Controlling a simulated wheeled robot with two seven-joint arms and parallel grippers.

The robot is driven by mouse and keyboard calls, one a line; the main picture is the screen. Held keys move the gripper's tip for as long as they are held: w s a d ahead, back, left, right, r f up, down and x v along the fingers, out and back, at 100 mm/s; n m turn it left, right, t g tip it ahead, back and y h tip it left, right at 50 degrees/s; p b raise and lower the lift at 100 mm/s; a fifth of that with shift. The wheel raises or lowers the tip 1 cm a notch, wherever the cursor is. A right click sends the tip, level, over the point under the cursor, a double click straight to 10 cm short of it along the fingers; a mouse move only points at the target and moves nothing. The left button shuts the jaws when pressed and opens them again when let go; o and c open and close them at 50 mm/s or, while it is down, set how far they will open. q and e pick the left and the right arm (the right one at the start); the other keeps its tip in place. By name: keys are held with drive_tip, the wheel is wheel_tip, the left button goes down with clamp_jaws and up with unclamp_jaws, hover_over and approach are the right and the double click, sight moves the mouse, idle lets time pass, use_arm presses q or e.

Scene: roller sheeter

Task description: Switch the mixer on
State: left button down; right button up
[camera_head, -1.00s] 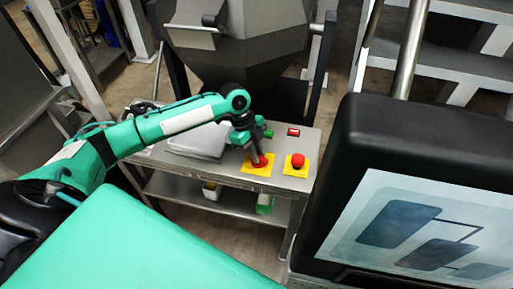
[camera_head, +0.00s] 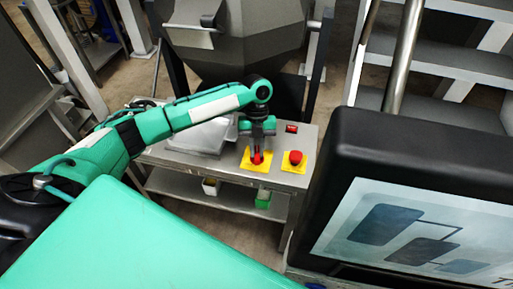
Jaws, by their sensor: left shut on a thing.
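The mixer (camera_head: 235,45) is a large grey angular metal vessel at the top middle of the head view. In front of it a small steel table (camera_head: 200,180) carries the controls. A red knob (camera_head: 256,158) sits on a yellow plate (camera_head: 250,166). My left gripper (camera_head: 256,153) points down at this knob and is shut on it, hiding most of it. A second red mushroom button (camera_head: 295,157) on its own yellow plate is to the right, apart from the gripper. A small red rocker switch (camera_head: 291,128) lies behind them. My right gripper is not in view.
A grey box-like lid (camera_head: 200,137) stands on the table left of the controls. The lower shelf (camera_head: 180,186) holds small containers. Metal stairs (camera_head: 450,65) rise at right. A large black-framed screen (camera_head: 400,150) fills the right foreground.

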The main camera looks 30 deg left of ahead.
use_arm(q)
drive_tip(key=shift+d+m+y, duration=0.1)
drive_tip(key=shift+m+y, duration=0.4)
drive_tip(key=shift+m, duration=0.8)
drive_tip(key=c, duration=1.4)
unclamp_jaws()
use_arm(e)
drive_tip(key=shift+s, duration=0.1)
use_arm(q)
drive_tip(key=shift+w+r, duration=0.25)
drive_tip(key=shift+r, duration=0.3)
drive_tip(key=b+v, duration=0.1)
drive_tip(key=v, duration=1.1)
drive_tip(key=shift+w+r, duration=0.25)
drive_tip(key=shift+w, duration=0.05)
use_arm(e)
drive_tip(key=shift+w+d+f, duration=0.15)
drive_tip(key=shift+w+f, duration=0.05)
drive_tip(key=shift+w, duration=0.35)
